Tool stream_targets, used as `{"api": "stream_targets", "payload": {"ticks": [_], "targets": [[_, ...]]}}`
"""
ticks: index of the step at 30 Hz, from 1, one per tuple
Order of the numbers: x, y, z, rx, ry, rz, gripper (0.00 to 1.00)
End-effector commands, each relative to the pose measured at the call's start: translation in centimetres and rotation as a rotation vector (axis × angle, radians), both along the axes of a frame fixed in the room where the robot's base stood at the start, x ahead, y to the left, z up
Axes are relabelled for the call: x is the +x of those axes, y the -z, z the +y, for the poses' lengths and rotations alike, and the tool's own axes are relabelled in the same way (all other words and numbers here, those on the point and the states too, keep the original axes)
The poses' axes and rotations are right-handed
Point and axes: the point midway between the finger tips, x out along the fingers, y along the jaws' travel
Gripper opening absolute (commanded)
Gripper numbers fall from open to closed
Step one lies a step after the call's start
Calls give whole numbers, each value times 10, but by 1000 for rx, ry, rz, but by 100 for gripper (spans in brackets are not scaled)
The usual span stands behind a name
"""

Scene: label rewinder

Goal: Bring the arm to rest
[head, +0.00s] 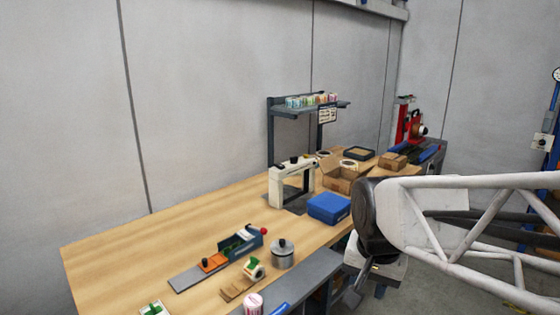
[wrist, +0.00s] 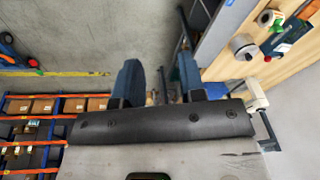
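My gripper (wrist: 158,75) shows in the wrist view as two blue fingers with a clear gap between them. It is open, and I see nothing held between the fingers. Beyond it lie the grey floor and the table's edge. In the head view my arm reaches in from the right, and its end hangs beside the table's front edge, apart from the things on it. The fingers are mostly hidden there. The label rewinder (head: 240,243), a dark blue unit with a red knob, stands on the wooden table (head: 130,245). It also shows at the wrist view's top right (wrist: 290,35).
A metal cylinder (head: 283,254), a label roll (head: 254,269), a blue box (head: 329,207) and a white framed machine (head: 290,184) stand on the table. Open cartons (head: 342,177) are farther back. A shelf rack (wrist: 35,125) stands across the floor. The table's left part is clear.

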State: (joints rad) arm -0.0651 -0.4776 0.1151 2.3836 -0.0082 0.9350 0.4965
Motion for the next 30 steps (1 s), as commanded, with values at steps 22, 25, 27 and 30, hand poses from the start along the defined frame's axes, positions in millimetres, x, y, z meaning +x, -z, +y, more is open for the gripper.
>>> {"api": "stream_targets", "payload": {"ticks": [22, 25, 27, 30], "targets": [[-90, 16, -28, -100, -398, -45, 37], [-90, 16, -28, -100, -398, -45, 37], [-90, 16, -28, -100, -398, -45, 37], [-90, 16, -28, -100, -397, -45, 37]]}}
